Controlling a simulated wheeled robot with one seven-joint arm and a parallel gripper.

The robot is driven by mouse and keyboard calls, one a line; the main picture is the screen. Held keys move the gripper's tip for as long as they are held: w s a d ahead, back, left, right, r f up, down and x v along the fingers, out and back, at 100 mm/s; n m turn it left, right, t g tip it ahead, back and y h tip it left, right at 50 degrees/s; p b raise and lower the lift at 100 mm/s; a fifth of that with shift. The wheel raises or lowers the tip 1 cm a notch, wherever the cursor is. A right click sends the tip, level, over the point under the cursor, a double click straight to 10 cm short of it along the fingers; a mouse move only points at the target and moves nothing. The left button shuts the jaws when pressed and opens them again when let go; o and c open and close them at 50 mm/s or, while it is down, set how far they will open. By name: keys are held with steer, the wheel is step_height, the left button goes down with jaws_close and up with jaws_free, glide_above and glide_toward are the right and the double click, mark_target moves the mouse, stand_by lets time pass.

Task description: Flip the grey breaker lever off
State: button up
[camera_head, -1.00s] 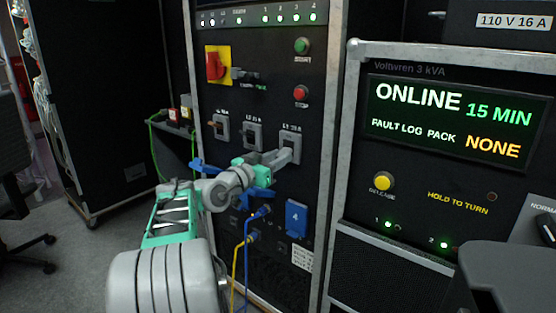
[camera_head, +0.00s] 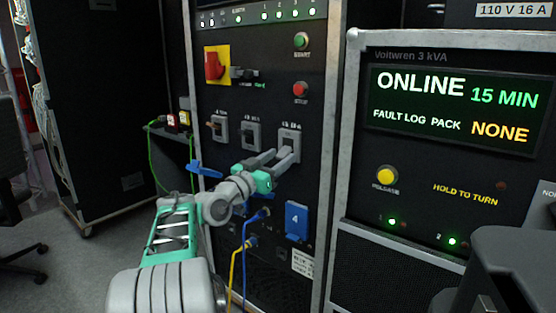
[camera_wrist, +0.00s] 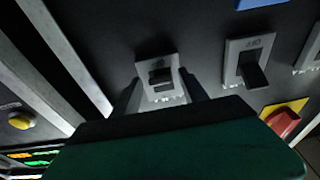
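Three breakers sit in a row on the black panel: a left breaker (camera_head: 218,128), a middle breaker (camera_head: 251,136) and a right breaker (camera_head: 290,140), all in grey plates. My gripper (camera_head: 281,155) is at the right breaker, its two grey fingers apart. In the wrist view, my gripper (camera_wrist: 162,92) is open with a finger on each side of that breaker's dark grey lever (camera_wrist: 161,77). The fingers do not appear closed on the lever; contact is unclear. The middle breaker's lever (camera_wrist: 252,73) stands out beside it in the wrist view.
Above are a red rotary switch (camera_head: 215,66) on yellow, a green button (camera_head: 301,41) and a red button (camera_head: 300,90). Below are a blue socket cover (camera_head: 297,220) and plugged cables (camera_head: 248,243). The cabinet with the ONLINE display (camera_head: 455,110) stands at the right.

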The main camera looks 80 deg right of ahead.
steer(key=v, duration=0.8)
steer(key=shift+p, duration=0.45)
